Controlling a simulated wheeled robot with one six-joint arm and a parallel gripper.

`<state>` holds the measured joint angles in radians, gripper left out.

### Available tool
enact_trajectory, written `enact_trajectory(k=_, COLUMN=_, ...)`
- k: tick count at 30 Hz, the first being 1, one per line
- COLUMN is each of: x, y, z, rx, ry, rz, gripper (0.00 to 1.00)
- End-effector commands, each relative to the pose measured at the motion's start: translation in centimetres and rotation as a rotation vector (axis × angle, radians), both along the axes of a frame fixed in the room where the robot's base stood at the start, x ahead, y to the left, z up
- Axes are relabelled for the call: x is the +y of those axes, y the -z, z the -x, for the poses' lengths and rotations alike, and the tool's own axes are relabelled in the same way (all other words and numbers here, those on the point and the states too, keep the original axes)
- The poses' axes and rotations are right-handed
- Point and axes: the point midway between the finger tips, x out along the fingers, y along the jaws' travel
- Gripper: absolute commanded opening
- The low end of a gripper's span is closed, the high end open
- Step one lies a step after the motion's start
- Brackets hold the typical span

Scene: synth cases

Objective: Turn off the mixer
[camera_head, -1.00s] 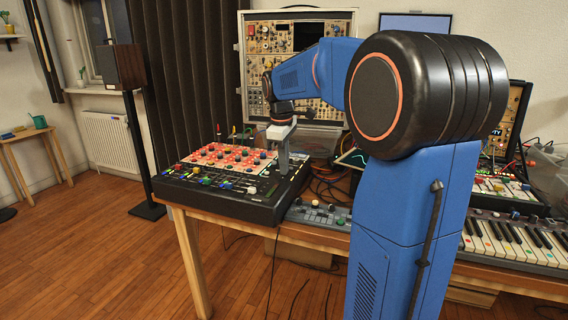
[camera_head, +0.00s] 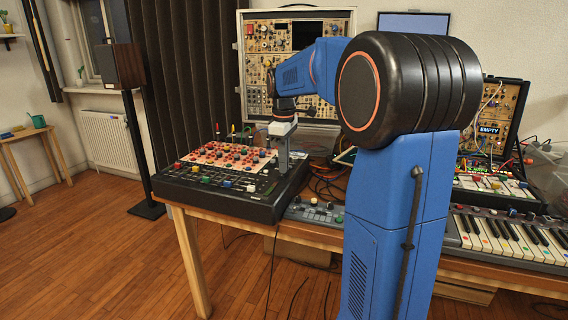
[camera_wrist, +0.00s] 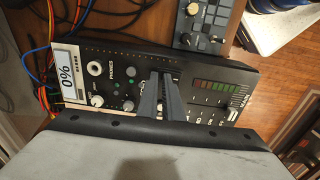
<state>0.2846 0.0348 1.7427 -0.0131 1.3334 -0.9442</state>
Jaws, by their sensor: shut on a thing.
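The mixer (camera_head: 228,207) is a black console with red, white and coloured knobs, lying on the left end of the wooden table. My gripper (camera_head: 283,166) points down at the mixer's right part. In the wrist view my gripper's fingers (camera_wrist: 160,82) are close together over the panel, between the "PHONES" label and a level meter (camera_wrist: 222,86) with green and red segments. My gripper is shut on a small control of the mixer, which the fingers hide. I cannot tell whether the meter is lit.
A small grey box with knobs (camera_head: 316,212) lies right of the mixer; it also shows in the wrist view (camera_wrist: 208,25). Loose cables (camera_head: 325,180) run behind it. A modular rack (camera_head: 262,60) stands behind the mixer. A keyboard (camera_head: 510,235) is at the right.

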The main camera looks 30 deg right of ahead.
Motion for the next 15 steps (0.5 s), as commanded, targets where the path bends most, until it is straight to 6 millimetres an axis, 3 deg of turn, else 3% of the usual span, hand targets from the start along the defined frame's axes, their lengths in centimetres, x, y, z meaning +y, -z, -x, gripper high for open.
enact_trajectory(k=1, x=-0.1, y=1.3, z=0.1, rx=0.022, ry=0.000, rz=-0.004, gripper=0.00)
enact_trajectory(k=15, x=1.2, y=1.0, z=1.0, rx=0.024, ry=-0.001, rz=-0.006, gripper=0.00)
